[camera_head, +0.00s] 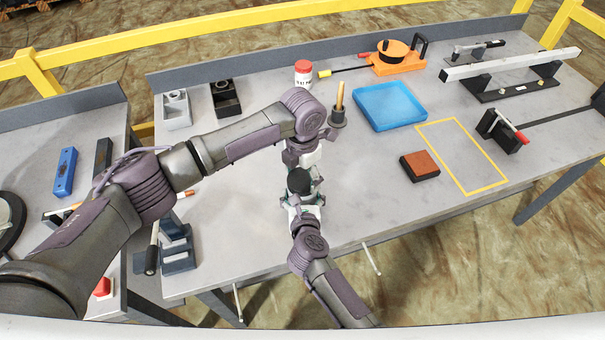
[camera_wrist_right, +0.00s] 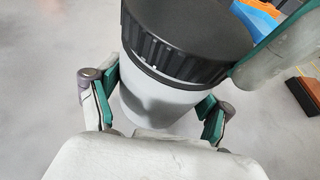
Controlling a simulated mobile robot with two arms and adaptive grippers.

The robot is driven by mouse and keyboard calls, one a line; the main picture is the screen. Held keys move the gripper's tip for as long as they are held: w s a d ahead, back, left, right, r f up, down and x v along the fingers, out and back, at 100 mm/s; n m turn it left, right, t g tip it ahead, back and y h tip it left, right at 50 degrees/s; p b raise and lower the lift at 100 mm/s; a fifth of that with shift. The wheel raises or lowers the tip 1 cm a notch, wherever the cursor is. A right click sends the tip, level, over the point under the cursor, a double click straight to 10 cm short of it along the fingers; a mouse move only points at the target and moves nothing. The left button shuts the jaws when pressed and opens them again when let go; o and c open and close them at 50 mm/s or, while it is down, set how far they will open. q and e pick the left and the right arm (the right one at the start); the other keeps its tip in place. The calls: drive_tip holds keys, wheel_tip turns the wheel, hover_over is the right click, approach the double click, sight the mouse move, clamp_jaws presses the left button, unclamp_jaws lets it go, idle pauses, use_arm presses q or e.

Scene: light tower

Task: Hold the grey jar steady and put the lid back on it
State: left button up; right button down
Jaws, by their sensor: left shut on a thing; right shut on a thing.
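The grey jar (camera_wrist_right: 150,106) stands between the green-padded fingers of my right gripper (camera_wrist_right: 158,100) in the right wrist view; this gripper is shut on it. The ribbed black lid (camera_wrist_right: 185,35) sits over the jar's mouth, with a thin light line under part of its rim; I cannot tell whether it is fully seated. The lid also shows in the head view (camera_head: 299,181). My left gripper (camera_head: 301,184) is shut on the lid from the far side, and one of its fingers shows at the upper right of the wrist view. The jar's body is mostly hidden in the head view.
A blue tray (camera_head: 389,106), a brown-topped block (camera_head: 420,166) and a dark holder with a wooden handle (camera_head: 338,117) stand to the right. A white jar with a red lid (camera_head: 303,74) is behind. The table (camera_head: 365,215) is clear around the grippers.

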use_arm(q)
drive_tip(key=o, duration=0.6)
drive_tip(key=shift+o, duration=0.2)
drive_tip(key=shift+r, duration=0.1)
drive_tip(key=shift+r, duration=2.2)
